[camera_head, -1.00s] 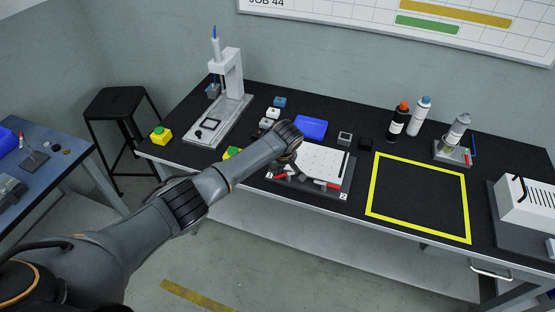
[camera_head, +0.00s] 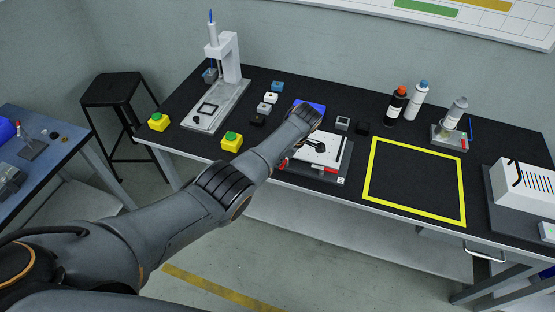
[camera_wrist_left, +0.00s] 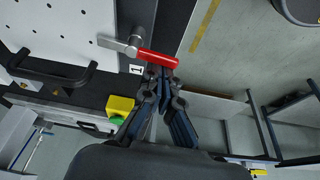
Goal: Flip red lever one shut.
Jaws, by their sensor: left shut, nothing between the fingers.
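Red lever one (camera_wrist_left: 158,58) shows in the left wrist view, its red handle on a silver clamp (camera_wrist_left: 120,45) at the plate's edge, beside a label "1" (camera_wrist_left: 135,69). My left gripper (camera_wrist_left: 163,74) is shut and empty, its fingertips right at the red handle; I cannot tell whether they touch it. In the head view my left arm hides most of lever one and the gripper. The white plate (camera_head: 323,148) sits on a dark base there. The other red lever (camera_head: 324,168) lies along its front edge near label "2" (camera_head: 341,180). My right gripper is not in view.
Yellow-green buttons (camera_head: 231,141) (camera_head: 158,121) stand left of the plate. A press (camera_head: 228,60) stands at the back left. A blue bin (camera_head: 311,106) lies behind the plate. The yellow-framed area (camera_head: 415,180) at right is empty. Bottles (camera_head: 397,105) stand behind it.

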